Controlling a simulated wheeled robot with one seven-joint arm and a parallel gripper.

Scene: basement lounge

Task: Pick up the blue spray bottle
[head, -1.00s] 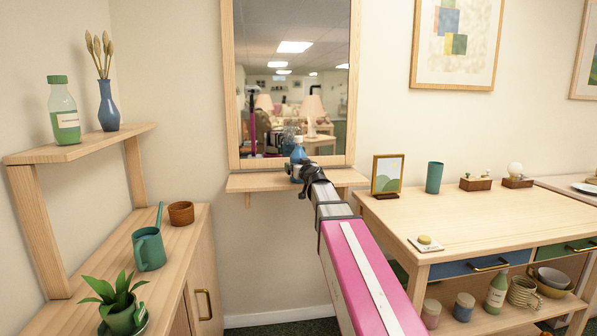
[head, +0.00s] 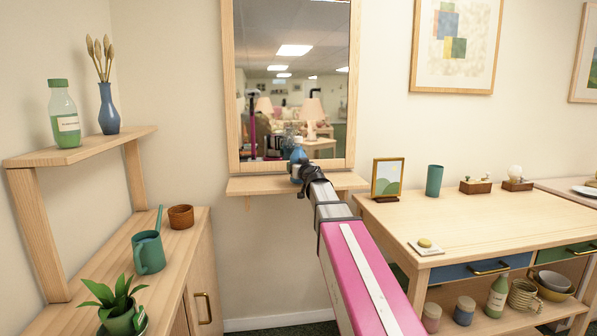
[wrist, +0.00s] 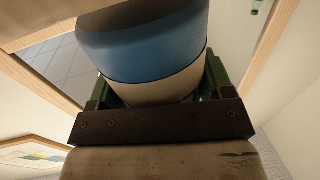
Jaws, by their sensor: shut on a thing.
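The blue spray bottle (head: 297,154) is at the narrow wooden ledge under the mirror, partly hidden by my gripper (head: 305,176) at the end of my arm. In the wrist view the bottle (wrist: 145,50) fills the upper middle, with a blue body and a pale band. My gripper (wrist: 155,92) is shut on it, with green-edged fingers on both sides. I cannot tell whether the bottle's base touches the ledge.
The ledge (head: 245,184) is right below the bottle, and the framed mirror (head: 283,100) stands close behind. A picture frame (head: 388,178) and a teal cup (head: 434,181) stand on the table (head: 475,215) at right. A shelf (head: 80,150) is at left.

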